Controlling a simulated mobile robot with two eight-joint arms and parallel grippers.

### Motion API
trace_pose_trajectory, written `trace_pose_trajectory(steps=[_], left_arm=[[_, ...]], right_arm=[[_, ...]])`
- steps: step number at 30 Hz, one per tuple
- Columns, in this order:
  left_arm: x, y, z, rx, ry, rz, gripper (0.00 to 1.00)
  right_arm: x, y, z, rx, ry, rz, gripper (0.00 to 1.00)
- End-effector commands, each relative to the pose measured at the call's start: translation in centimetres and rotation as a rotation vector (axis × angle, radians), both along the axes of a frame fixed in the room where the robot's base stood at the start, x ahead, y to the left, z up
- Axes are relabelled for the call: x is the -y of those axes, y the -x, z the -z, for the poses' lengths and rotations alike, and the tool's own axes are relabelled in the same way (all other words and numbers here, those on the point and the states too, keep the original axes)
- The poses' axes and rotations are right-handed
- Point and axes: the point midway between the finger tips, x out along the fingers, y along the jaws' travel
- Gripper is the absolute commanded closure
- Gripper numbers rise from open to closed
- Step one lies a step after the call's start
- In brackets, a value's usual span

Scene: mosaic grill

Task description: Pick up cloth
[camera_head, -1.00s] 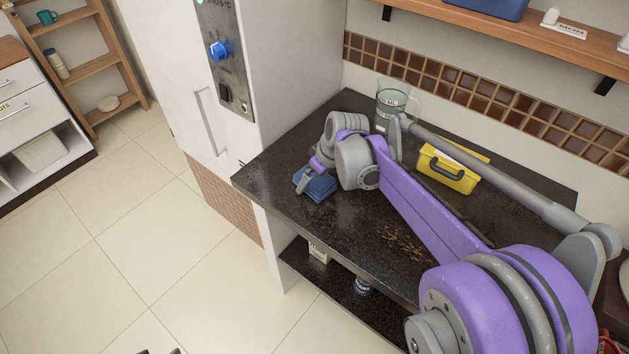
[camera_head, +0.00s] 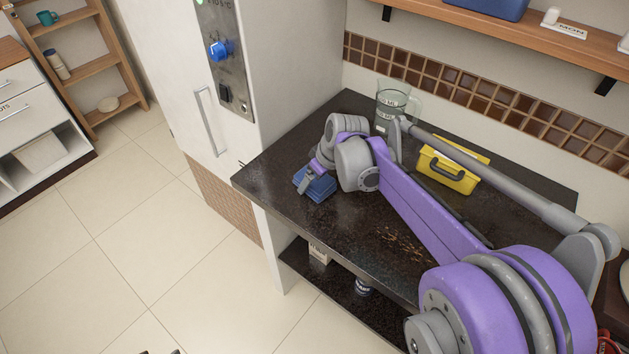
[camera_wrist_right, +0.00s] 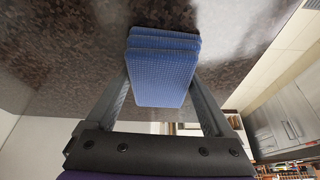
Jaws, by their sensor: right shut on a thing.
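The cloth (camera_head: 317,188) is a small blue folded stack near the left front edge of the dark counter (camera_head: 270,180). In the right wrist view the blue cloth (camera_wrist_right: 162,75) shows its layers and a fine woven texture, and it lies between my two grey fingers. My right gripper (camera_head: 306,180) is shut on the cloth, one finger on each side of it in the right wrist view (camera_wrist_right: 165,90). I cannot tell whether the cloth still touches the counter. My left gripper is not in view.
A clear measuring jug (camera_head: 392,105) stands at the back of the counter. A yellow box (camera_head: 452,170) with a dark handle sits behind my right arm. A tall white cabinet (camera_head: 290,60) borders the counter on the left. Open tiled floor (camera_head: 150,250) lies in front.

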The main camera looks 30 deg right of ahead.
Motion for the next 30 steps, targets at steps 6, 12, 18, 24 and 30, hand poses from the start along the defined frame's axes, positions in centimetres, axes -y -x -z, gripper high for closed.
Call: trace_pose_trajectory(steps=[6,12,18,24,30], left_arm=[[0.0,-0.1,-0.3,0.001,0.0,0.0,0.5],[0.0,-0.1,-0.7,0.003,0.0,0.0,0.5],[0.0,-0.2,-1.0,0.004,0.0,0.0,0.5],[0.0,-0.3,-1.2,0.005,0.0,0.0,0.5],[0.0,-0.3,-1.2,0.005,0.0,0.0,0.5]], right_arm=[[0.0,0.0,-0.7,0.0,0.0,0.0,0.67],[0.0,0.0,-4.2,0.0,0.0,0.001,0.67],[0.0,0.0,-8.2,0.0,0.0,0.001,0.67],[0.0,0.0,-10.2,0.0,0.0,0.001,0.67],[0.0,0.0,-10.5,0.0,0.0,0.0,0.67]])
